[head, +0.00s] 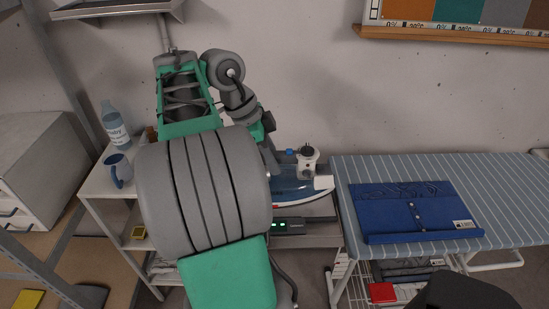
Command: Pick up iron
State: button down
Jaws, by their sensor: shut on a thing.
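The iron (303,188) shows to the right of my arm in the head view, with a blue body, pale parts and a red line along its lower edge. Its left part is hidden behind my arm. My gripper (272,162) is at the left side of the iron and is shut on it. The fingertips are mostly hidden, so the exact place of the grip is unclear. I cannot tell whether the iron touches the surface below it.
An ironing board (510,200) with a folded blue shirt (408,208) stands to the right. A white shelf unit (98,182) at left holds a blue mug (119,170) and a bottle (116,128). A grey device with green lights (283,227) sits below the iron.

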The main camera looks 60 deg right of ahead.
jog(key=a+r, duration=0.1)
jog(key=a+r+p, duration=0.1)
jog(key=r, duration=0.1)
jog(key=shift+s+r, duration=0.15)
jog(key=shift+s, duration=0.05)
jog(key=s+a+r+p, duration=0.2)
jog(key=a+p, duration=0.3)
jog(key=a, duration=0.4)
jog(key=shift+r, duration=0.7)
jog(key=shift+d, duration=0.1)
